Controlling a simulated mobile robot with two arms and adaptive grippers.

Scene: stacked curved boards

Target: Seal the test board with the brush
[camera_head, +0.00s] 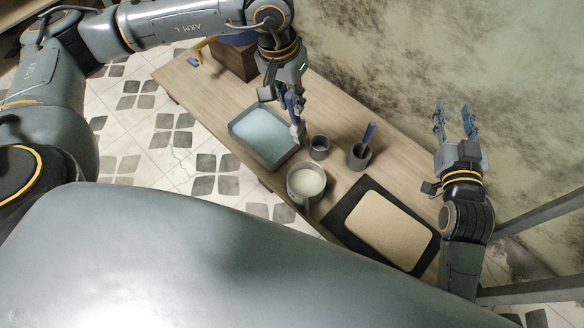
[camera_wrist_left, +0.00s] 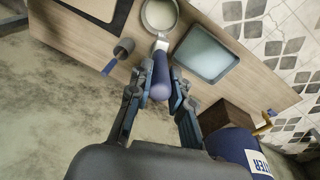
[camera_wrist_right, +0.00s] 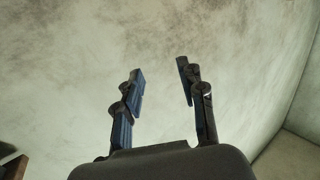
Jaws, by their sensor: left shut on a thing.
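My left gripper (camera_head: 294,106) is shut on the blue handle of a brush (camera_wrist_left: 160,82). Whether the head touches anything is unclear. The test board (camera_head: 388,226), a beige rounded panel, lies on a black mat (camera_head: 342,212) at the table's right end. A round grey pot (camera_head: 305,202) with cream liquid stands between tray and mat. It also shows in the left wrist view (camera_wrist_left: 160,13). My right gripper (camera_head: 453,112) is open and empty, raised right of the table.
A grey tray (camera_head: 278,163) with a pale blue surface stands left of the pot. A dark cup (camera_head: 358,158) holds a blue-handled tool (camera_head: 369,133). A brown box (camera_head: 232,62) stands at the far left end.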

